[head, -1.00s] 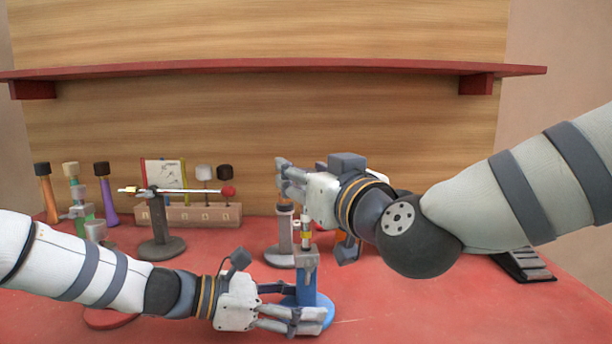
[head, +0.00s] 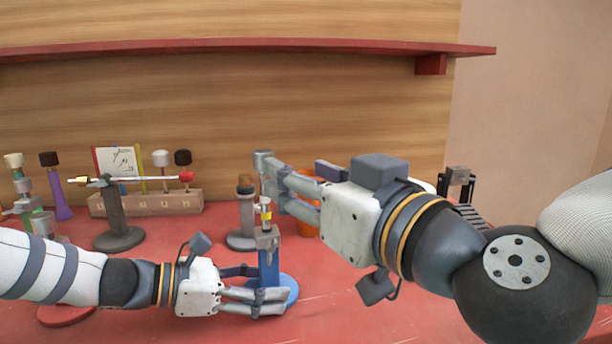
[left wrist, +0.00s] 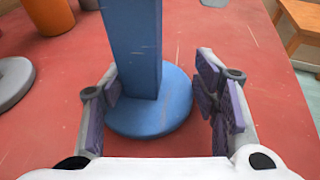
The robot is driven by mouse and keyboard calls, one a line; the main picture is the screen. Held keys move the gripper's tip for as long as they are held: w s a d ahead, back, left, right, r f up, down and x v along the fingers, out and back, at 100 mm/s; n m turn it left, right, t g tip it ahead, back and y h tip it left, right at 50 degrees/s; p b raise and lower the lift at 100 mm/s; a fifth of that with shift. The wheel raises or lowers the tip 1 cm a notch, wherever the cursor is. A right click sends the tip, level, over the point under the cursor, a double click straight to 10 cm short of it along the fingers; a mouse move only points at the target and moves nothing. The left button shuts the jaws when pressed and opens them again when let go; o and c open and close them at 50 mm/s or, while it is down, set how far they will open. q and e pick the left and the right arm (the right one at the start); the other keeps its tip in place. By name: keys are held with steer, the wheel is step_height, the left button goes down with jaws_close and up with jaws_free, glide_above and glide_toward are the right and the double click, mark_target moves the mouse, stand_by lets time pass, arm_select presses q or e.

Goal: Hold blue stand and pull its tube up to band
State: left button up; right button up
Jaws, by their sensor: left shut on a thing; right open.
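The blue stand (head: 268,270) stands upright on the table, with a grey clamp (head: 268,237) on top. A thin tube (head: 265,205) with a yellow band (head: 266,216) rises upright from the clamp. My left gripper (head: 268,303) is shut on the blue stand's post low down, just above its round base; the post (left wrist: 135,45) also shows between the fingers in the left wrist view. My right gripper (head: 272,182) is open, its fingers pointing left beside the upper tube. The fingers partly overlap the tube, so I cannot tell whether they touch it.
A grey stand (head: 246,215) is close behind the blue one, and an orange object (head: 308,222) is partly hidden behind my right gripper. A dark stand (head: 116,220) with a crosswise rod and a wooden rack (head: 165,203) are at left. A red shelf (head: 200,46) spans the back wall.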

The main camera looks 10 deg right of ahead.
arm_select(q)
steer(key=o, duration=0.9)
steer(key=shift+o, duration=0.2)
